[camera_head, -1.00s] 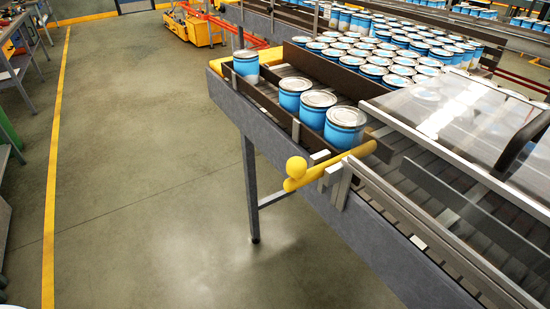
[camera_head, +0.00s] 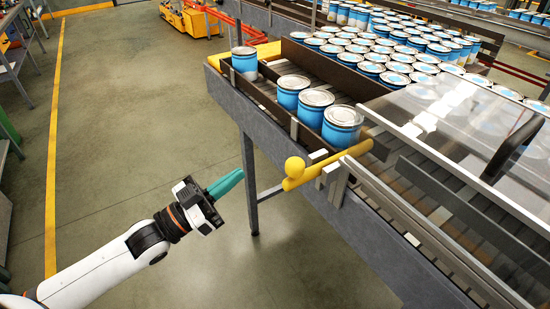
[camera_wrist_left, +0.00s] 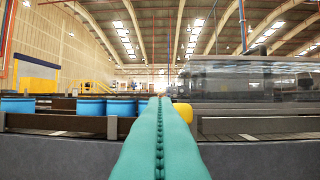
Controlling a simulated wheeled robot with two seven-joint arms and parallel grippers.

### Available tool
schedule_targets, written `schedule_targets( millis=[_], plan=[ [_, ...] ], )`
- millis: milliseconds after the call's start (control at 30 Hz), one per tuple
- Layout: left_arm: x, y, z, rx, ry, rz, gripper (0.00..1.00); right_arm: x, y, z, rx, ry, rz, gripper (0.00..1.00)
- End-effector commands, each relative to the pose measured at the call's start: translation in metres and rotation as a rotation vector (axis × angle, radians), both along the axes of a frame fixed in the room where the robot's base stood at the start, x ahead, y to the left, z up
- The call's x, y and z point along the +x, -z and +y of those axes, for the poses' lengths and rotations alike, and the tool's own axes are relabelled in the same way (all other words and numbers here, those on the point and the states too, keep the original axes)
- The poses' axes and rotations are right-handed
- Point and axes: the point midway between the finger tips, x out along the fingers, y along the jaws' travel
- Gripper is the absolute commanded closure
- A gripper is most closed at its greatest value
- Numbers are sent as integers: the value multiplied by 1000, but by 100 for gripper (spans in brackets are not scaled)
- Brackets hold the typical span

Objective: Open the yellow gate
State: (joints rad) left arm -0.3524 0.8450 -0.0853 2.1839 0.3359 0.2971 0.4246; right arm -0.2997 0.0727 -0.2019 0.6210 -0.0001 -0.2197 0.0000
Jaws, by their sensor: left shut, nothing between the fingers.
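The yellow gate (camera_head: 328,165) is a bar with a round knob at its near end. It lies across the roller conveyor (camera_head: 350,235), just in front of the nearest can, and its knob juts out past the conveyor's side. My left gripper (camera_head: 226,182) has teal fingers, shut and empty, pointing right toward the knob with a gap between. In the left wrist view the shut fingers (camera_wrist_left: 160,140) fill the middle, and the gate's yellow end (camera_wrist_left: 184,112) shows just right of them, partly hidden. My right gripper is not in view.
Blue cans (camera_head: 316,108) stand in a row behind the gate, with many more behind. A clear cover (camera_head: 450,115) with a dark handle lies over the conveyor at right. The floor (camera_head: 140,130) left of the conveyor is clear.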

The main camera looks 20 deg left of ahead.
Motion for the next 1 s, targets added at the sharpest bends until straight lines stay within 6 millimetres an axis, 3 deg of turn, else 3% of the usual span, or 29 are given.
schedule_targets(
  millis=[100, 567, 1000],
  plan=[
    [-10, -19, -11, -16, 44, -29, 100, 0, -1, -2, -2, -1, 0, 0],
    [-5, -25, -14, -18, 44, -35, 100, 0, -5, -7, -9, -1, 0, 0],
    [54, -55, -60, -20, 44, -36, 100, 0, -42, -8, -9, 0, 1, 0]
  ],
)
